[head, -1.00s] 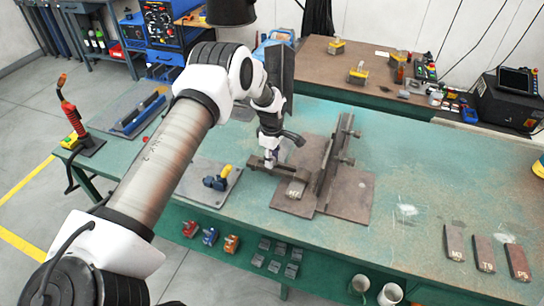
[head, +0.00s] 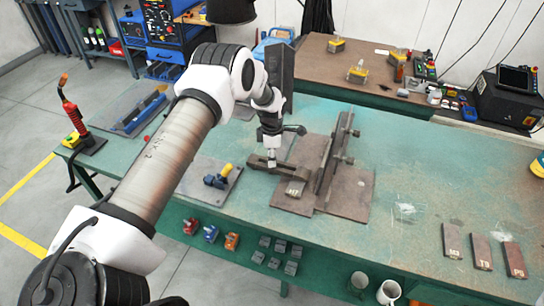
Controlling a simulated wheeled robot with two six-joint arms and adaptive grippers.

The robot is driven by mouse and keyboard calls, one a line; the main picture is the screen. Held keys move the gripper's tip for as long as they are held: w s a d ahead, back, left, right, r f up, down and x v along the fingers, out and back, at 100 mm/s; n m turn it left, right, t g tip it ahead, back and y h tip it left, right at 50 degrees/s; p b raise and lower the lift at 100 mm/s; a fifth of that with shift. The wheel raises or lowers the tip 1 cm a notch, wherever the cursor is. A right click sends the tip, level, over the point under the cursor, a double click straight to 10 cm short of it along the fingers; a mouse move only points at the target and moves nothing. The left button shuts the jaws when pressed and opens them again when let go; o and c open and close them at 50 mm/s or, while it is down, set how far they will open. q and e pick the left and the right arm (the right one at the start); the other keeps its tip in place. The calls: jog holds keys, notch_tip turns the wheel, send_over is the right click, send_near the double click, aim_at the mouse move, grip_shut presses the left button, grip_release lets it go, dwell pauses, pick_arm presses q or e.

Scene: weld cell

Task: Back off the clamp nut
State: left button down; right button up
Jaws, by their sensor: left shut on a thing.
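My left gripper (head: 271,153) points down over a dark clamp bar (head: 290,172) on the green welding table. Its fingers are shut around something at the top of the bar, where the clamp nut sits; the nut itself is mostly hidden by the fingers. The bar reaches over to a labelled steel piece (head: 295,187) on a flat brown plate (head: 348,195). An upright steel plate (head: 326,172) with side knobs stands just right of it. My right gripper is not in view.
A red torch stand (head: 72,115) is at the far left. Labelled steel tags (head: 483,253) lie at the right front. The table right of the fixture is mostly clear.

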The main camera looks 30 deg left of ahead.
pick_arm(q)
jog(key=shift+s+f, duration=0.1)
jog(key=shift+s, duration=0.05)
jog(key=c, duration=0.8)
grip_release()
notch_tip(320, 180, up, 12)
